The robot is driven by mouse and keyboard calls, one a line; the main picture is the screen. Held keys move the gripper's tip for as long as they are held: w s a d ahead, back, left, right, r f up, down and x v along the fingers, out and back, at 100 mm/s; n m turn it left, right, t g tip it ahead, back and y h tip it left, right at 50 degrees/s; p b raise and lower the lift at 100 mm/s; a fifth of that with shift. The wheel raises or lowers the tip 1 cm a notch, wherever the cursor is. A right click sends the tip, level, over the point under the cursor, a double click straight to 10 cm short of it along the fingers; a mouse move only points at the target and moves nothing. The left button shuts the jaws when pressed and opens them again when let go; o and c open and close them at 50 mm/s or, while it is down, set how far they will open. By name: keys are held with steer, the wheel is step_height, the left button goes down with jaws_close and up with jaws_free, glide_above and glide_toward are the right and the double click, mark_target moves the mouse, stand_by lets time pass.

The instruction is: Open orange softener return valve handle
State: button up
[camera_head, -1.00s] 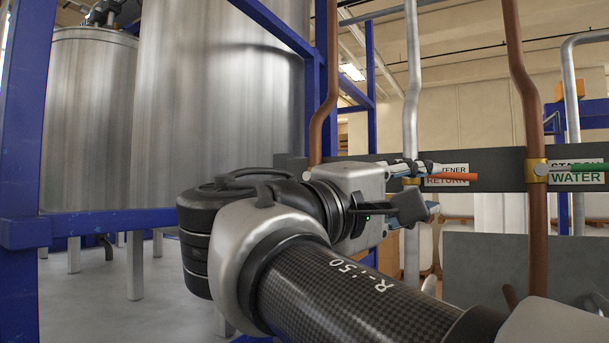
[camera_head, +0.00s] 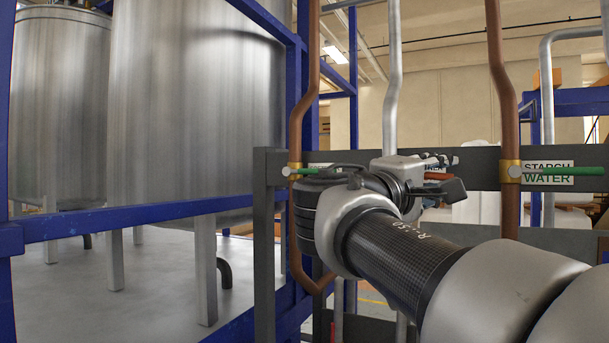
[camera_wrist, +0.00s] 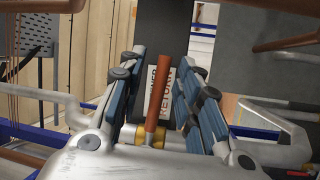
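The orange softener return valve handle (camera_head: 437,176) shows partly in the head view, a short bar pointing right from behind my gripper. In the wrist view the handle (camera_wrist: 157,98) lies between my fingers, in front of a white label (camera_wrist: 163,84) reading RETURN. A brass valve collar (camera_wrist: 151,135) is at the handle's near end. My gripper (camera_wrist: 161,72) is open, with blue-grey finger pads on both sides of the handle and visible gaps to it. In the head view my gripper (camera_head: 436,161) is at the dark rail, and its fingers hide most of the label.
A dark rail (camera_head: 475,165) carries the valves. A green handle (camera_head: 572,171) on a copper pipe (camera_head: 508,120) is to the right, by a STARCH WATER label. Another green handle (camera_head: 318,171) is to the left. Steel tanks (camera_head: 190,110) and blue frame beams (camera_head: 130,220) fill the left.

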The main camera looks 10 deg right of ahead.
steer(key=shift+c, duration=0.2)
jaws_close()
stand_by(0.5)
